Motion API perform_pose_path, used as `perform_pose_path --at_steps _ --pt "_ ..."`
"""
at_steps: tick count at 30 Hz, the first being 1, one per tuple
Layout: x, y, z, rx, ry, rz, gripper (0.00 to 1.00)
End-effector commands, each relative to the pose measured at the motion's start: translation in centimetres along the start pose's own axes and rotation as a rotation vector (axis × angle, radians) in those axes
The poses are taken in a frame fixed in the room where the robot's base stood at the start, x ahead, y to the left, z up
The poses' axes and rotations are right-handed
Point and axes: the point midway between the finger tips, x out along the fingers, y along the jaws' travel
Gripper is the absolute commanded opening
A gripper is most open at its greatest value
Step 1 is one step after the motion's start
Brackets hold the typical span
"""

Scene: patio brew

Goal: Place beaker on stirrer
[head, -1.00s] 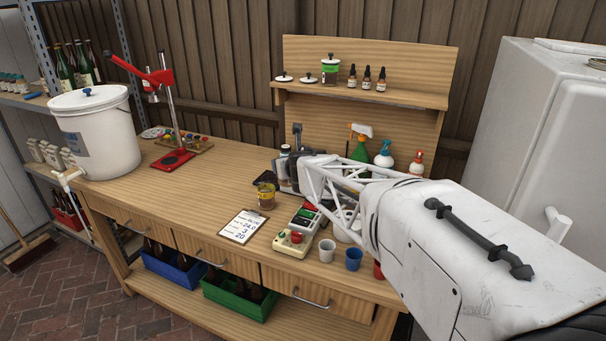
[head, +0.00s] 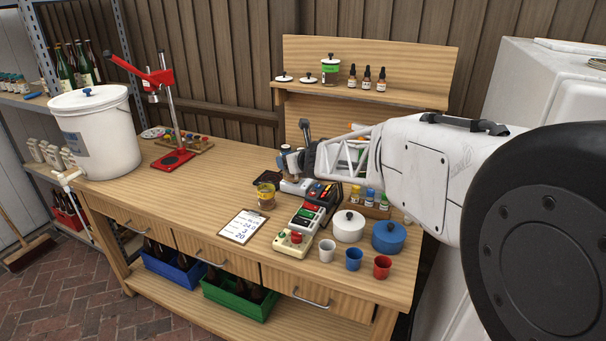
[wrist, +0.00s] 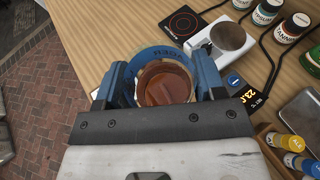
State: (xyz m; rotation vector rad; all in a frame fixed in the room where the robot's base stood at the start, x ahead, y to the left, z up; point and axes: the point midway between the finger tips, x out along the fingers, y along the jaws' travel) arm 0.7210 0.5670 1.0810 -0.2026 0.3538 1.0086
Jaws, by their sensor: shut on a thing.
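The beaker (wrist: 165,85) is a round clear vessel with brown liquid and blue lettering. My gripper (wrist: 162,78) is shut on it, one blue finger on each side. In the head view the beaker (head: 266,199) shows amber and yellow, behind the clipboard; whether its base touches the table I cannot tell. The stirrer (wrist: 231,37) is a white device with a bare, round grey plate, up and to the right of the beaker in the wrist view. In the head view the stirrer (head: 295,187) is just right of the beaker, partly covered by my arm.
A black pad with a red ring (wrist: 182,22) lies left of the stirrer. A lit display (wrist: 252,96), cables and small bottles (wrist: 292,145) crowd the right of the wrist view. A clipboard (head: 243,226), a white pot (head: 349,228) and a blue pot (head: 388,238) stand nearby.

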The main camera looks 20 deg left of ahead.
Motion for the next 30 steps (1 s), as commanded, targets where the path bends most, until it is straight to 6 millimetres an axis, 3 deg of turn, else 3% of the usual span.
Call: perform_pose_path --at_steps 30 --pt "1.4 -2.9 -0.3 -0.051 0.000 0.127 0.33"
